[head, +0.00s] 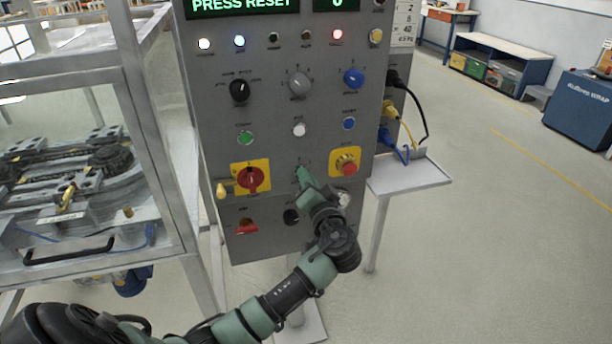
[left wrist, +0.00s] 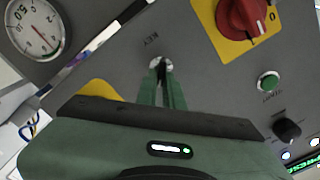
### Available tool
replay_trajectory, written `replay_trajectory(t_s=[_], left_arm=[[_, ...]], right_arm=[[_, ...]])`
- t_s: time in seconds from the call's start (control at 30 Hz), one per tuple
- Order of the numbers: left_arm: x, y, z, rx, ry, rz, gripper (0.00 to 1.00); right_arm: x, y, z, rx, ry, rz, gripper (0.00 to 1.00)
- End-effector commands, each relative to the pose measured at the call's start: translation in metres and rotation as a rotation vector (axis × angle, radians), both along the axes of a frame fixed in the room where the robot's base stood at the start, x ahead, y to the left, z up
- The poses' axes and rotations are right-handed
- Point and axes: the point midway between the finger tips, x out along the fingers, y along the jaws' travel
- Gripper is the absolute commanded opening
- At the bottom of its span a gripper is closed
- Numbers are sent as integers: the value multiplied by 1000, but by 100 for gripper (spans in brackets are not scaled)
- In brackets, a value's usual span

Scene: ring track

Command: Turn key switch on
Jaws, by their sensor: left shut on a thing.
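The grey control panel (head: 282,110) stands upright in front of me. Its key switch (left wrist: 161,63) has a round silver face under the label "KEY" in the left wrist view. My left gripper (left wrist: 162,80), with green fingers, is shut on the key at this switch. The fingers hide most of the key, so I cannot tell its angle. In the head view the left gripper (head: 303,174) reaches the panel between the red rotary switch (head: 251,179) and the red emergency stop button (head: 346,164). My right gripper is not in view.
The panel also has a green button (head: 246,138), a white button (head: 299,130), a blue button (head: 348,124) and several knobs. Its display (head: 243,5) reads "PRESS RESET". A framed enclosure (head: 150,110) stands left, a small shelf (head: 410,178) right.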

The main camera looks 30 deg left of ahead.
Motion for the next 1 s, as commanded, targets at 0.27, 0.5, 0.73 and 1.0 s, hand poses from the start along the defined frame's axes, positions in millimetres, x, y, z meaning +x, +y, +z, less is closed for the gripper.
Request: replay_trajectory(t_s=[0.27, 0.5, 0.73, 1.0], left_arm=[[0, -1, -1, 112, 136, 1, 0], [1, -1, -2, 165, 196, 1, 0], [1, -1, -3, 180, 213, 0, 0], [1, -1, -3, 181, 215, 0, 0]], right_arm=[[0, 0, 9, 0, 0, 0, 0], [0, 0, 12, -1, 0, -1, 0], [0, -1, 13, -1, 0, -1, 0], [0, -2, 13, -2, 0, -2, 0]])
